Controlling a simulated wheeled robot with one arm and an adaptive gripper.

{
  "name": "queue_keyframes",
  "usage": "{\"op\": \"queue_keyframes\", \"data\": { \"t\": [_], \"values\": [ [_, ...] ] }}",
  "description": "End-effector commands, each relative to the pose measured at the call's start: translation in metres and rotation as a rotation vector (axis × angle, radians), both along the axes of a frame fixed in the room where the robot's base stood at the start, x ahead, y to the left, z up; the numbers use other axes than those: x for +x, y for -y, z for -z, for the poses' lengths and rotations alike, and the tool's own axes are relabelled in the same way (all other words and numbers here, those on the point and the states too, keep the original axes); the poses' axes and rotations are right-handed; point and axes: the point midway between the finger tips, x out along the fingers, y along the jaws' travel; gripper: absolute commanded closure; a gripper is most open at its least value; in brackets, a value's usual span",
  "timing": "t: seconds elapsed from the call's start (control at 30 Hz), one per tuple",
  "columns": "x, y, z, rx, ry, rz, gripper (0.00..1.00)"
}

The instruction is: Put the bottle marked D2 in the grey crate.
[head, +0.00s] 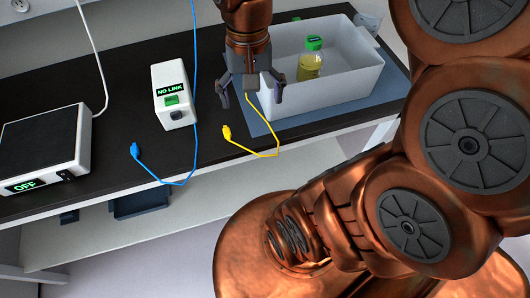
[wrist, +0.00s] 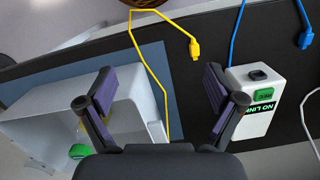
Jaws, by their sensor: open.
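A bottle (head: 310,62) with yellowish liquid and a green cap stands upright inside the pale grey crate (head: 345,98), near its left part. Any marking on it is too small to read. In the wrist view the bottle's green cap (wrist: 80,152) shows at the lower left, within the crate (wrist: 50,113), partly cut off by my gripper. My gripper (head: 250,98) is open and empty, fingers pointing down, just left of the crate. In the wrist view my gripper (wrist: 158,78) has its fingers spread wide, with the crate's edge and a yellow cable between them.
A blue mat (head: 290,125) lies under the crate. A yellow cable (head: 268,130) and a blue cable (head: 193,150) lie on the dark table (head: 110,150). A white NO LINK device (head: 172,95) stands left of my gripper; a white OFF box (head: 45,150) is at far left.

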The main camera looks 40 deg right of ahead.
Motion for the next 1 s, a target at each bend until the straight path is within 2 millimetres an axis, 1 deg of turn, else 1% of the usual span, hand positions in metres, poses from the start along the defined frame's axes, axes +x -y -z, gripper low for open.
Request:
{"op": "queue_keyframes", "data": {
  "t": [0.03,0.1,0.2,0.3,0.4,0.53,1.0],
  "values": [
    [-0.018,-0.012,0.009,-0.004,-0.012,-0.092,0.08],
    [-0.037,-0.023,0.021,-0.003,-0.019,-0.207,0.08],
    [-0.063,-0.034,0.037,0.001,-0.034,-0.344,0.08],
    [-0.082,-0.039,0.049,0.006,-0.042,-0.44,0.08],
    [-0.093,-0.041,0.057,0.01,-0.049,-0.497,0.08],
    [-0.098,-0.042,0.06,0.012,-0.049,-0.525,0.08],
    [-0.098,-0.042,0.06,0.012,-0.05,-0.524,0.08]
  ]
}}
